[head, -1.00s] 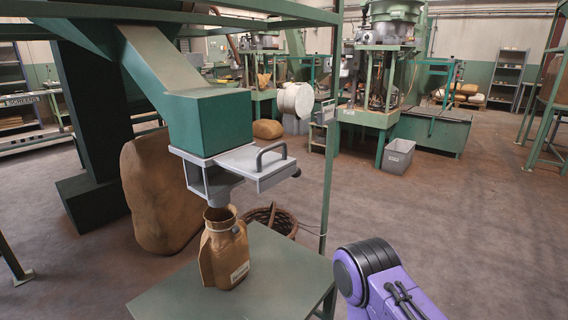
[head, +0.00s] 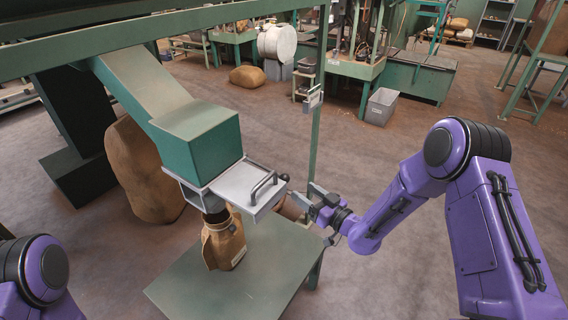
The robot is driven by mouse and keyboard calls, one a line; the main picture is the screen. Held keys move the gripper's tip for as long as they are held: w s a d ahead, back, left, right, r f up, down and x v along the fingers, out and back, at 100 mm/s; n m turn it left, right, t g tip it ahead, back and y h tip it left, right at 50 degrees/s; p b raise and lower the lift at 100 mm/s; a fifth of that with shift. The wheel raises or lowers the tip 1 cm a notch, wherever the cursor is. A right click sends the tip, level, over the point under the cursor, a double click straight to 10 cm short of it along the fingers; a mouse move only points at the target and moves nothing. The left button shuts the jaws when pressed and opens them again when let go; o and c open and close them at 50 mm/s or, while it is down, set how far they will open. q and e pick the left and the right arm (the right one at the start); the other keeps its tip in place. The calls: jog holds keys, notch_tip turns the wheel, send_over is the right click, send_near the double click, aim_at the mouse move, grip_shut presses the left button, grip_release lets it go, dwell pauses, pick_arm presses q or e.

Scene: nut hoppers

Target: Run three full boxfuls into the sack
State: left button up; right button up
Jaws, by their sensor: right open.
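A brown paper sack (head: 226,248) stands upright on the green table (head: 255,285), its open mouth beneath a short spout. Above it, a green chute ends in a green box-shaped housing (head: 205,148). Below the housing is a grey metal box with a flat slide plate (head: 236,186) jutting out to the right. The plate carries a dark bar handle (head: 264,184) and a small end knob. My right gripper (head: 305,196) is open and empty, just right of the plate, apart from the handle. What is inside the sack is hidden. My left arm shows at bottom left; its gripper is out of frame.
A large full brown sack (head: 140,172) leans on the floor behind the chute. A brown basket is partly hidden behind the slide plate. A grey bin (head: 380,106) stands farther back.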

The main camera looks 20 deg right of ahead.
aim_at(284, 176)
jog(key=x, duration=0.6)
jog(key=p+x, duration=0.1)
jog(key=x, duration=0.3)
jog(key=shift+s+f, duration=0.1)
jog(key=shift+f, duration=0.2)
grip_shut()
